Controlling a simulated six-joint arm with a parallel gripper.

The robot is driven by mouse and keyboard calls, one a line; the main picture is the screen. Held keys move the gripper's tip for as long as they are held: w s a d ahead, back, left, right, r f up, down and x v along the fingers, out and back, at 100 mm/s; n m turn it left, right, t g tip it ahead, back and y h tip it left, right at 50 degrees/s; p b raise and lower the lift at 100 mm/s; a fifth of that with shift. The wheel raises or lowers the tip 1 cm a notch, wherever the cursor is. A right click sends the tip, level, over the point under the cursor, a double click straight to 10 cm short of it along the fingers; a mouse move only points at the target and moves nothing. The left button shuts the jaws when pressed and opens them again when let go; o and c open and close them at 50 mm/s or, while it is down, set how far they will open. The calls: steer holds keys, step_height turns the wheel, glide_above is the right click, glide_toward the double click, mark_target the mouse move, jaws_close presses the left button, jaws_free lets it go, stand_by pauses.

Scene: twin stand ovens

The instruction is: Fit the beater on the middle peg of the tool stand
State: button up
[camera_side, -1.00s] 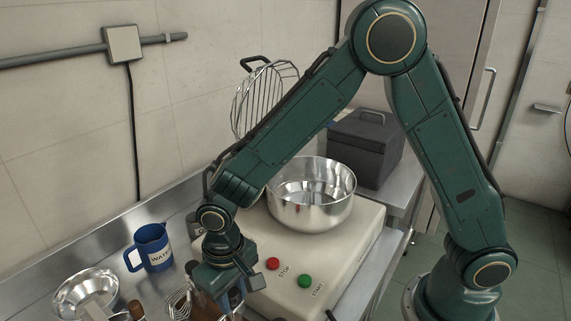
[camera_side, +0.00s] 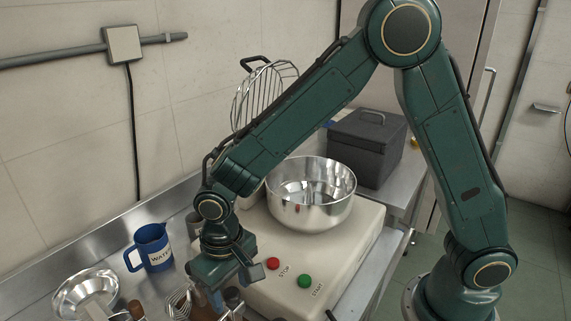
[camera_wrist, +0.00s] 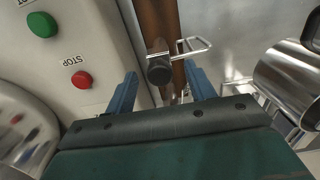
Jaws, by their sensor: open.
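My gripper (camera_side: 219,296) is open at the lower edge of the side view. In the wrist view its two blue fingers (camera_wrist: 160,76) stand apart, with a dark round cap (camera_wrist: 158,70) showing between them or just beyond. A thin metal wire loop (camera_wrist: 195,44) shows beside the cap. The cap and loop may belong to the beater, but I cannot tell for sure. A brown wooden bar (camera_wrist: 158,22), perhaps part of the tool stand, runs behind them. The side view shows brown wood (camera_side: 203,308) below my gripper, largely hidden. The middle peg cannot be made out.
A mixer base with a red STOP button (camera_side: 273,264) and green START button (camera_side: 305,281) lies right of my gripper, bearing a steel bowl (camera_side: 312,205). A blue mug (camera_side: 152,249), wire whisk (camera_side: 178,303) and shallow metal bowl (camera_side: 72,300) stand to the left.

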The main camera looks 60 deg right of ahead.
step_height(320, 180, up, 12)
stand_by(0.5)
stand_by(0.5)
steer(key=s+d+r+t, duration=0.1)
steer(key=s+d+r, duration=0.25)
steer(key=d, duration=0.25)
steer(key=s+d+r+t, duration=0.2)
steer(key=s+d+r, duration=0.15)
steer(key=d, duration=0.35)
steer(key=s+d+t, duration=0.2)
steer(key=s+d, duration=0.5)
steer(key=s, duration=0.3)
steer(key=shift+d+r+t, duration=0.25)
steer(key=shift+r+t, duration=0.05)
steer(key=shift+r, duration=0.1)
